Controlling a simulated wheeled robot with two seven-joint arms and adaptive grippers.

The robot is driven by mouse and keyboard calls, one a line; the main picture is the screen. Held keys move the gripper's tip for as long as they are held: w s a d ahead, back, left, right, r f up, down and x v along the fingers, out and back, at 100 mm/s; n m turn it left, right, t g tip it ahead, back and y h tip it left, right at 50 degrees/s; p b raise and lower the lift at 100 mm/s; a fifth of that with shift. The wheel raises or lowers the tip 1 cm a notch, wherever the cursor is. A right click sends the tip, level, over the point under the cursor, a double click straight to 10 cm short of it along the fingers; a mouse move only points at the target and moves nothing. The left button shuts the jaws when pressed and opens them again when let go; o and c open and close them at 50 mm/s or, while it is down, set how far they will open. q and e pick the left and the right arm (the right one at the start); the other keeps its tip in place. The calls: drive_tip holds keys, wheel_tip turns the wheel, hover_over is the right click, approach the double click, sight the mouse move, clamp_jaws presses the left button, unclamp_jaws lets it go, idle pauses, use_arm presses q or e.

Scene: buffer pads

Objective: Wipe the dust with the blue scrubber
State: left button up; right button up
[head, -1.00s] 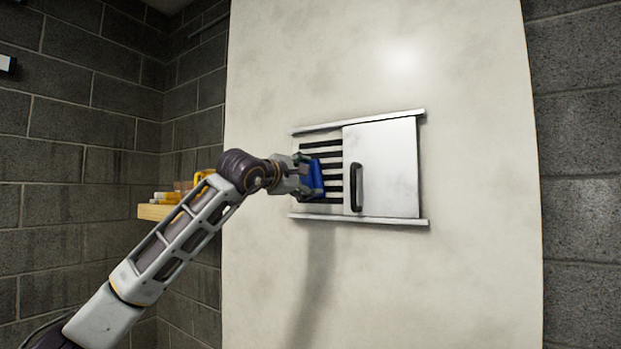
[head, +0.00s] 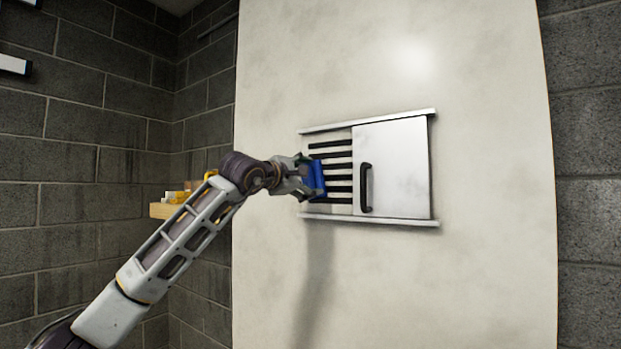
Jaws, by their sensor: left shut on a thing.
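My left gripper (head: 299,178) is shut on the blue scrubber (head: 318,178). The scrubber is held upright at the left part of a slotted vent (head: 342,200) in the pale wall panel. Whether it touches the vent I cannot tell. The vent has several dark horizontal slots, and the scrubber and gripper hide its left middle part. Faint grey smudges of dust show on the white sliding door (head: 400,165) and on the panel. My right gripper is not in view.
The door has a black handle (head: 366,188) and runs between an upper metal rail (head: 370,120) and a lower one (head: 375,220). A wooden shelf (head: 160,210) with yellow items is at the left, behind my arm. The panel right of the door is clear.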

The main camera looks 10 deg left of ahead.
use_arm(q)
drive_tip(key=shift+w+a, duration=0.35)
drive_tip(key=shift+a, duration=0.55)
drive_tip(key=shift+s, duration=0.1)
drive_tip(key=shift+b+v, duration=1.5)
drive_tip(key=shift+v, duration=1.35)
drive_tip(key=b+v, duration=0.1)
drive_tip(key=v, duration=0.2)
